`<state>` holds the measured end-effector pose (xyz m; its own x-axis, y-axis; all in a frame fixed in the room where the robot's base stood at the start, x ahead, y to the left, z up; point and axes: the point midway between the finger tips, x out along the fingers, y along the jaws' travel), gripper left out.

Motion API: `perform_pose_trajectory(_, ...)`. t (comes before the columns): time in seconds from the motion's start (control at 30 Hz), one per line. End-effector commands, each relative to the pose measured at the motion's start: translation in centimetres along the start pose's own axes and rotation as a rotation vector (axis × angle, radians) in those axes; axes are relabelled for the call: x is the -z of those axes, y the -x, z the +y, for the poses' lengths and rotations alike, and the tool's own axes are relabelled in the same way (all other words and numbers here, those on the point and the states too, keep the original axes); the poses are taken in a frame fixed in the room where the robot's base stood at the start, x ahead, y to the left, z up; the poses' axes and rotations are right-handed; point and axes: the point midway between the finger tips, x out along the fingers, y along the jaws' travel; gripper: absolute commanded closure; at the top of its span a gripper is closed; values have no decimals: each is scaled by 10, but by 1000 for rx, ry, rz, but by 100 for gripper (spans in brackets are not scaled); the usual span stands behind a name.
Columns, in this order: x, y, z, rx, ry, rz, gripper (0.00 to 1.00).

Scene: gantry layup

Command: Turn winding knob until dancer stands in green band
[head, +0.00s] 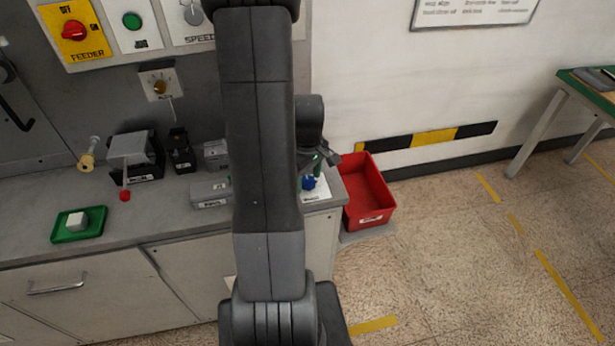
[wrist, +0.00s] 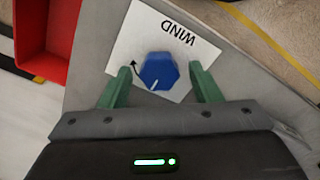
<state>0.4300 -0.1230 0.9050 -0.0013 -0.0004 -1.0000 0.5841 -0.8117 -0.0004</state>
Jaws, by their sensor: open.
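The winding knob is blue and faceted, with a white pointer line. It sits on a white card marked WIND with a curved arrow. It shows in the wrist view (wrist: 158,71) and, small, in the head view beside my arm (head: 308,183). My gripper (wrist: 161,78) is open, its green fingers on either side of the knob with gaps, not visibly touching it. In the head view my arm hides much of the gripper. I cannot make out the dancer or its green band in either view.
A red bin (head: 368,195) stands just right of the bench end. On the grey bench (head: 30,195) are a green tray (head: 78,226) with a white block, a red-tipped lever device (head: 130,150) and small boxes. The floor at right is mostly clear.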

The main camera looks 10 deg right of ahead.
Motion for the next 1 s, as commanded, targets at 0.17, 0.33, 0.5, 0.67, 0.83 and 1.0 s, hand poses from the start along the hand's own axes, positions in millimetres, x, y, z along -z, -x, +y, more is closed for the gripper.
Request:
perform_pose_trajectory(0.17, 0, -4, 0, -1, 0, 1, 43)
perform_pose_trajectory(0.33, 0, -4, 0, -1, 0, 1, 43)
perform_pose_trajectory(0.5, 0, -4, 0, -1, 0, 1, 72)
perform_pose_trajectory(0.67, 0, -4, 0, -1, -1, 1, 87)
perform_pose_trajectory(0.83, 0, -4, 0, -1, -16, 1, 87)
perform_pose_trajectory(1.0, 0, -5, 0, -1, -77, 1, 87)
